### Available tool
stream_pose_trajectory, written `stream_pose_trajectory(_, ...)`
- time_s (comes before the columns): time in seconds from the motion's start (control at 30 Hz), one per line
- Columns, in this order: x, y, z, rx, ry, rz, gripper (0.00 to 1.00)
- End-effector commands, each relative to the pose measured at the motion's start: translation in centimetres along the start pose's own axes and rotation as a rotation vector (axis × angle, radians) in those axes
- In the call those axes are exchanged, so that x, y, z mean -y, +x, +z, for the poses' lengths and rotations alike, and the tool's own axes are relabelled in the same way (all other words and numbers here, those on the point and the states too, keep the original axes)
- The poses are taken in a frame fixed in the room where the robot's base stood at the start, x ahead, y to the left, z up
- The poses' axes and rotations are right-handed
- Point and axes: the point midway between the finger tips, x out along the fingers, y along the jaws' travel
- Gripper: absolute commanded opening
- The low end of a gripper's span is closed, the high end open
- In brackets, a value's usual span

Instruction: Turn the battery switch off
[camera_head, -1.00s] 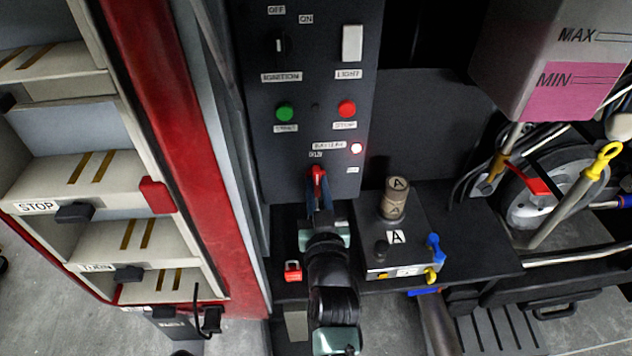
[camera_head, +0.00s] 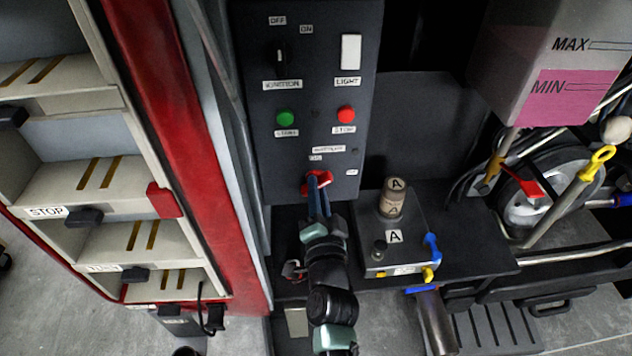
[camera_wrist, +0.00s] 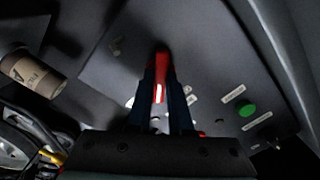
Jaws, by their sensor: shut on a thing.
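The battery switch has a red handle (camera_head: 326,178) low on the dark control panel (camera_head: 345,105), under the battery label (camera_head: 328,149). In the head view the handle lies slanted across, its right end higher. My gripper (camera_head: 318,186) reaches up to it from below, with its blue-dark fingers closed on the handle. In the wrist view the red handle (camera_wrist: 161,64) stands between the two fingers (camera_wrist: 161,88), which partly hide it. No lit lamp shows beside the battery label.
Above the switch are a green start button (camera_head: 285,117), a red stop button (camera_head: 346,115), an ignition switch (camera_head: 280,55) and a white light switch (camera_head: 350,50). A box marked A (camera_head: 405,250) stands to the right. A red pillar (camera_head: 190,150) stands left.

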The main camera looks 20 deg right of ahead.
Motion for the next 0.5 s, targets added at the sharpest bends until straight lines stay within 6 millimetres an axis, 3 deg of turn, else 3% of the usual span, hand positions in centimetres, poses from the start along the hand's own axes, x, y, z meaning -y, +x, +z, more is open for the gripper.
stream_pose_trajectory(0.13, -0.03, 0.0, 0.01, 0.001, 0.132, 0.001, 0.0)
stream_pose_trajectory(0.4, -0.03, 0.0, 0.01, 0.001, 0.156, 0.001, 0.0)
stream_pose_trajectory(0.5, 0.06, 0.0, 0.0, 0.002, 0.291, 0.001, 0.0)
